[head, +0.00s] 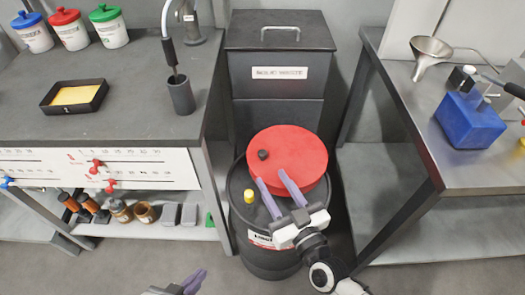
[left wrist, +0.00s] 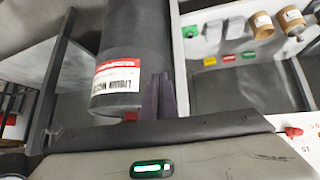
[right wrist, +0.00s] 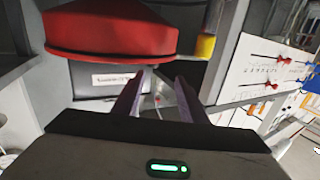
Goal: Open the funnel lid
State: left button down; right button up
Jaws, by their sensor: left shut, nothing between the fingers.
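The red funnel lid (head: 290,150) is a round disc with a small black knob (head: 263,155) near its left side. It sits over the dark drum (head: 238,215), and no gap under it is clear. The red rim fills the upper left of the right wrist view (right wrist: 110,30). My right gripper (head: 270,177) is open and empty, its fingertips at the lid's near left edge; I cannot tell whether they touch it. My left gripper (head: 196,277) is shut and empty, low in front of the drum. The left wrist view shows its fingers (left wrist: 158,96) beside the drum's label (left wrist: 117,75).
A yellow cap (head: 249,195) stands on the drum top. A grey lidded waste bin (head: 275,40) is behind the drum. A bench (head: 130,120) stands left and a metal table (head: 455,165) right, with a metal funnel (head: 430,47) and a blue block (head: 470,120).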

aim_at(264, 156)
jog(key=shift+w+d+t, duration=0.3)
jog(key=shift+w+d, duration=0.05)
jog(key=shift+w, duration=0.2)
jog(key=shift+h, duration=0.3)
jog(key=b+x, duration=0.1)
jog(key=x, duration=0.9)
jog(key=shift+s, duration=0.1)
jog(key=shift+c, duration=0.3)
grip_shut()
